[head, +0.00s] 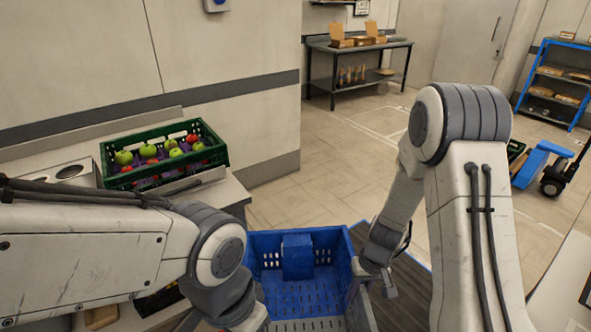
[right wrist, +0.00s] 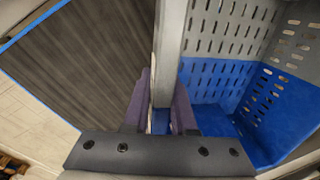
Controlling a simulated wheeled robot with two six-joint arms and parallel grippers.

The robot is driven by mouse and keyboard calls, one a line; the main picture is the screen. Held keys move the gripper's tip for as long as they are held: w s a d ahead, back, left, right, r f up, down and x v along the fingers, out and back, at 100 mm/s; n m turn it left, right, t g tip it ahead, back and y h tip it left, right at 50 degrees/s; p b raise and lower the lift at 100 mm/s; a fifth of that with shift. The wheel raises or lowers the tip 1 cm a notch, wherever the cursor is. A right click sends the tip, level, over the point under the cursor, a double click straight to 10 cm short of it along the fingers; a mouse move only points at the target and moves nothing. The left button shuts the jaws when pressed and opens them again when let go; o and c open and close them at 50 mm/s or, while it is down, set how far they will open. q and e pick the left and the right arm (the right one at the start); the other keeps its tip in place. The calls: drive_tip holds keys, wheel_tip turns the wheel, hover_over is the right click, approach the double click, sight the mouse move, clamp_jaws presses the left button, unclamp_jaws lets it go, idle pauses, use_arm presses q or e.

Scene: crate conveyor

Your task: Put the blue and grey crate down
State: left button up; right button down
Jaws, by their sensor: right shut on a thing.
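I cannot tell whether the crate rests on anything.
A dark ribbed surface (head: 408,292) lies right of the crate; it also shows with a blue edge in the right wrist view (right wrist: 85,60). A green crate of apples (head: 215,148) stands on a counter at left. A blue pallet jack (head: 540,160) is at right.

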drive_tip(key=shift+w+a, duration=0.1)
use_arm(q)
drive_tip(key=shift+o, duration=0.6)
drive_tip(key=o, duration=0.7)
drive_tip(key=w+a+f, duration=0.1)
drive_tip(key=w+a, duration=0.4)
drive_tip(key=w, duration=0.3)
drive_tip(key=w+a+f+n+y, duration=0.1)
drive_tip(key=w+a, duration=0.3)
drive_tip(key=w, duration=0.4)
drive_tip(key=w+a, duration=0.5)
drive_tip(key=w, duration=0.2)
drive_tip(key=f, duration=1.2)
drive_tip(key=shift+w+a, duration=0.1)
drive_tip(key=shift+w, duration=0.1)
use_arm(e)
drive_tip(key=w+a+r+n, duration=0.2)
drive_tip(key=w+a+n, duration=0.1)
drive_tip(key=a+n, duration=0.3)
drive_tip(key=w+a+r+n+g, duration=0.1)
drive_tip(key=w+a+r+n, duration=0.2)
drive_tip(key=a+n, duration=0.3)
drive_tip(key=w+a, duration=0.1)
drive_tip(key=a, duration=0.3)
drive_tip(key=shift+w+a+h, duration=0.3)
drive_tip(key=shift+h, duration=0.1)
use_arm(q)
drive_tip(key=shift+r, duration=0.1)
